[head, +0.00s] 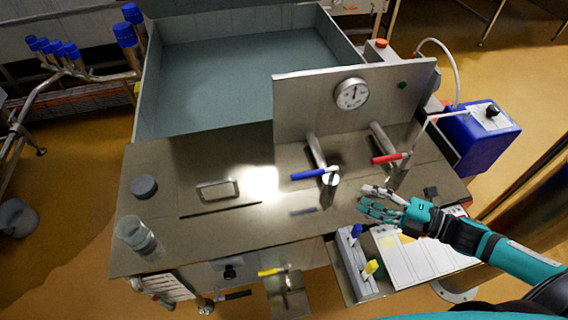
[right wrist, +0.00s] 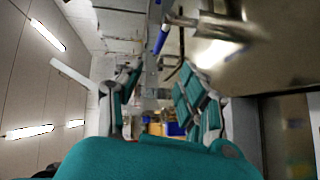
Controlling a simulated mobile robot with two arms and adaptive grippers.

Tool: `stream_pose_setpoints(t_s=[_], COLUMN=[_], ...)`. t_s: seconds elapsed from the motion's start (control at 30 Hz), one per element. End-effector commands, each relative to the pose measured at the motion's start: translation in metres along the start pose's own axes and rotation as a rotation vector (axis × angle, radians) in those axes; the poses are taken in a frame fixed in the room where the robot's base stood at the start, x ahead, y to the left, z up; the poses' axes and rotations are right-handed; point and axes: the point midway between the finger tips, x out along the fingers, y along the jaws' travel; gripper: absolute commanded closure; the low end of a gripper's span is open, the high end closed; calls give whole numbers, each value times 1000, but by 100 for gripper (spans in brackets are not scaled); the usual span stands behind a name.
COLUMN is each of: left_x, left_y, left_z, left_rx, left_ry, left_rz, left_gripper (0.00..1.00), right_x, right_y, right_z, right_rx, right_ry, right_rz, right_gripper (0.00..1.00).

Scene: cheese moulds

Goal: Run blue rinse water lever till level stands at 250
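The blue lever (head: 310,174) sits on a metal tap in front of the upright steel panel, its handle pointing left. It also shows in the right wrist view (right wrist: 161,39), near the top. A clear glass vessel (head: 137,237) stands at the counter's front left; its level and marks are too small to read. My right gripper (head: 366,199) is to the right of and nearer than the blue lever, apart from it. In the right wrist view its fingers (right wrist: 158,100) are spread with nothing between them. My left gripper is not in view.
A steel basin (head: 245,75) lies behind. A tray with blue and yellow-topped items (head: 352,264) and white sheets (head: 418,262) are near my right arm. The counter's middle is mostly clear.

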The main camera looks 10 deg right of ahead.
Motion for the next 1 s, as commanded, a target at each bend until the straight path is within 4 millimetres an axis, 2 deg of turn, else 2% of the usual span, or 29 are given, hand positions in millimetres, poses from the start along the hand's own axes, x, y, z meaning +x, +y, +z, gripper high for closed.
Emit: stream_pose_setpoints(t_s=[0.13, 0.33, 0.43, 0.6, 0.8, 1.0], left_x=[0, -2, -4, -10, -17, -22], left_y=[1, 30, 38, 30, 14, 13], left_z=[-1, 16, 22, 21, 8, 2], left_rx=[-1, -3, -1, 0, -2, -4], left_ry=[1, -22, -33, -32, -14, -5], left_rz=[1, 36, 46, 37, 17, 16], left_gripper=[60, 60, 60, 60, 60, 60], right_x=[8, 38, 58, 92, 134, 163], right_y=[0, 2, 3, 4, 4, 2], right_z=[1, 1, 1, 0, 0, 0], right_rx=[-1, -1, -2, -3, 1, 1], right_ry=[-1, -1, -1, 0, -1, -2], right_rz=[3, 5, 6, 5, 4, 2], right_gripper=[60, 60, 60, 60, 60, 60])
